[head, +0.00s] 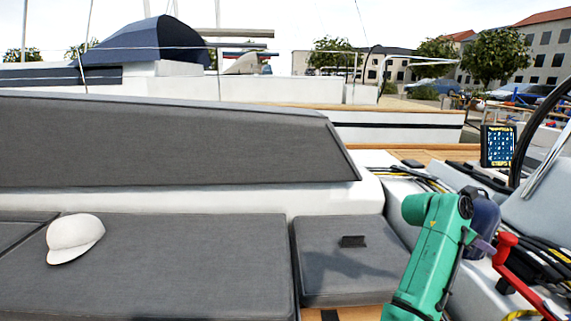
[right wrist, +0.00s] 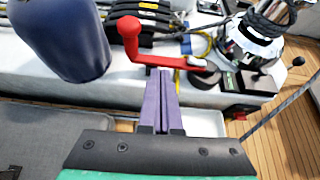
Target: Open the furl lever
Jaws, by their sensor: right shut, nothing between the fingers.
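My right gripper (head: 487,246) is at the end of my green arm at the right. In the right wrist view its purple fingers (right wrist: 161,75) are together with nothing between them. Their tips are close to a red crank-shaped handle (right wrist: 150,58), which also shows in the head view (head: 503,262); I cannot tell whether they touch. Behind the handle is a bank of black levers (right wrist: 155,12) with yellow-marked labels. I cannot tell which one is the furl lever, or whether it is open. My left gripper is out of view.
A dark blue rounded object (right wrist: 60,40) stands left of the fingers. A shiny winch (right wrist: 255,38) is at the right. Yellow and black ropes (head: 425,180) lie along the white deck. A white cap (head: 75,238) lies on the grey cushions (head: 180,270). A screen (head: 497,146) is at the right.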

